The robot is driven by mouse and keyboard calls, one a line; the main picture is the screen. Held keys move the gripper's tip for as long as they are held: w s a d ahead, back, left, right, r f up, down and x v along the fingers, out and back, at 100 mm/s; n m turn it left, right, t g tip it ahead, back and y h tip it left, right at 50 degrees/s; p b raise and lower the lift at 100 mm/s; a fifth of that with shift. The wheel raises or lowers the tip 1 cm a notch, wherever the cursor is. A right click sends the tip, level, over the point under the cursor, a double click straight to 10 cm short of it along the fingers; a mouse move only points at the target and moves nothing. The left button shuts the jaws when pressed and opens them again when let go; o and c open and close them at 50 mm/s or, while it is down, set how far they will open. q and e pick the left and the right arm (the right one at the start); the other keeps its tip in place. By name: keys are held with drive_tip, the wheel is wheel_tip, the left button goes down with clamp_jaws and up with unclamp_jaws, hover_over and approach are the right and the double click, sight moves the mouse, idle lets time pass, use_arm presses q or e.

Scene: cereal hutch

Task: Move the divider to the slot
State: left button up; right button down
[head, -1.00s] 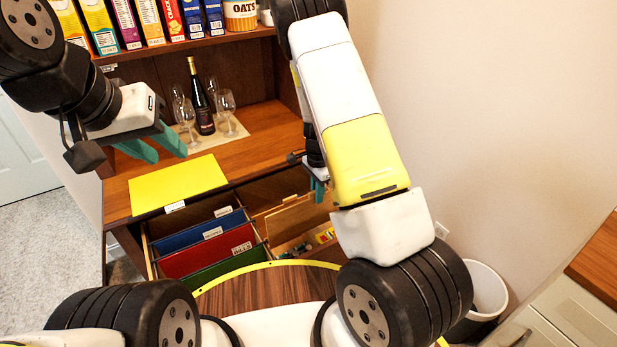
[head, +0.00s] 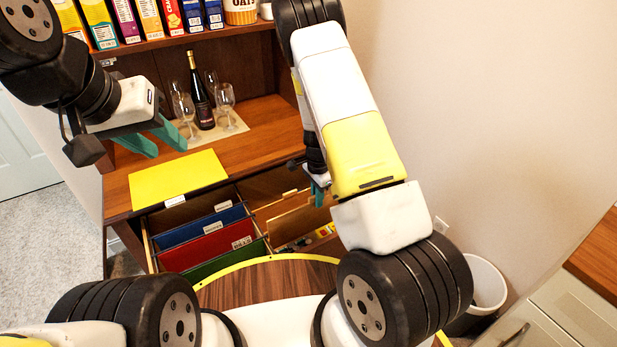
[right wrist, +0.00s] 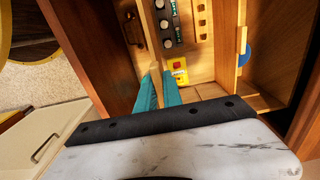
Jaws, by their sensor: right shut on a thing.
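The divider (head: 296,222) appears to be a pale wooden panel standing across the right part of the open drawer in the head view. My right gripper (head: 318,193) is at its right end and is shut on it. The slot cannot be made out. My left gripper (head: 152,138) is open and empty above the counter, in front of the glasses.
Blue, red and green folders (head: 212,246) hang in the drawer's left part. A yellow sheet (head: 178,179) lies on the counter (head: 262,130). A wine bottle (head: 200,95) and glasses stand behind it. Small goods, one a yellow item (right wrist: 180,72), lie in the drawer.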

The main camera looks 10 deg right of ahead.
sight(317, 219)
idle(0.6)
drive_tip(key=shift+f, duration=7.75)
drive_tip(key=c, duration=1.4)
unclamp_jaws()
drive_tip(key=shift+o, duration=0.2)
drive_tip(key=shift+o, duration=1.4)
drive_tip(key=shift+r, duration=0.1)
drive_tip(key=shift+r, duration=2.45)
